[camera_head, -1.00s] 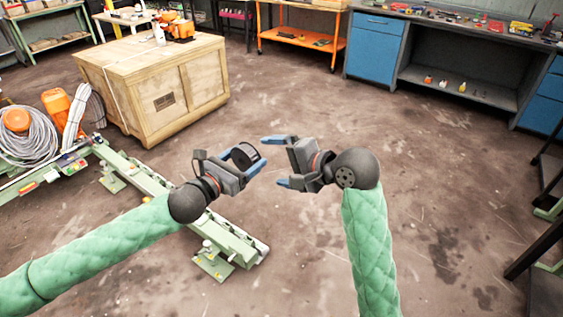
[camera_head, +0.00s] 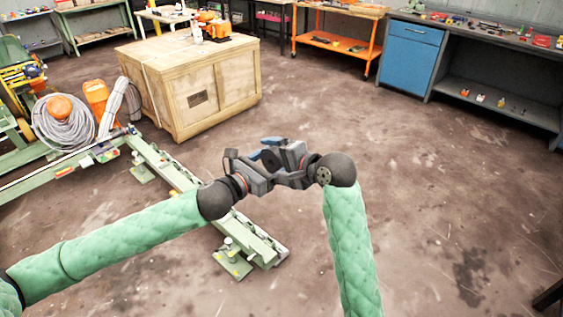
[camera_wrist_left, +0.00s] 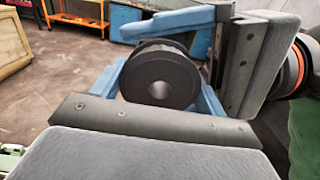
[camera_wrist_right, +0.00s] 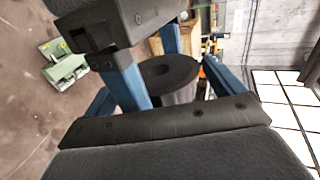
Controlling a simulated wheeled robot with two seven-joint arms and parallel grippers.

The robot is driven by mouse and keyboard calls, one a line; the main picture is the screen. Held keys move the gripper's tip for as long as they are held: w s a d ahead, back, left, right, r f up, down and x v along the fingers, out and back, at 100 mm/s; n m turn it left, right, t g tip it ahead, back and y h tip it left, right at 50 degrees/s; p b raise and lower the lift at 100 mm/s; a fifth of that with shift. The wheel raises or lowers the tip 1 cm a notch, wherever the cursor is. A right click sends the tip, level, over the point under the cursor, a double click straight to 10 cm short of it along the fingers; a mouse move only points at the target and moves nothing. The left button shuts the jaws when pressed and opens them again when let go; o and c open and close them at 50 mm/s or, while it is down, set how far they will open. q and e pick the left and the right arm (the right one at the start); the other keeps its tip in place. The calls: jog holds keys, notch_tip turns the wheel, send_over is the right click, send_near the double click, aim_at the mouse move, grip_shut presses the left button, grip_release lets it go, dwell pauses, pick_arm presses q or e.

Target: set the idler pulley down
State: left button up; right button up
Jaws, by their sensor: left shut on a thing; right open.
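The idler pulley (camera_wrist_left: 160,80) is a dark, thick round wheel with a central hole. My left gripper (camera_head: 264,160) is shut on it and holds it in the air above the floor. My right gripper (camera_head: 284,157) is open and faces the left one from the right, its blue fingers overlapping the pulley's region. The pulley also shows in the right wrist view (camera_wrist_right: 172,78), between blue fingers. In the head view the grippers mostly hide the pulley. I cannot tell whether the right fingers touch it.
A wooden crate (camera_head: 200,95) stands behind, with orange items on top. A green rail frame (camera_head: 255,240) runs along the floor below my left arm. A blue cabinet bench (camera_head: 408,58) stands at the back right. The floor at right is mostly clear.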

pick_arm(q)
jog(key=shift+r, duration=0.1)
pick_arm(e)
jog(key=c, duration=1.2)
pick_arm(q)
jog(key=o, duration=1)
pick_arm(e)
jog(key=shift+c, duration=1.2)
pick_arm(q)
jog(key=shift+o, duration=0.8)
pick_arm(e)
jog(key=shift+r, duration=0.1)
pick_arm(q)
jog(key=shift+s, duration=0.15)
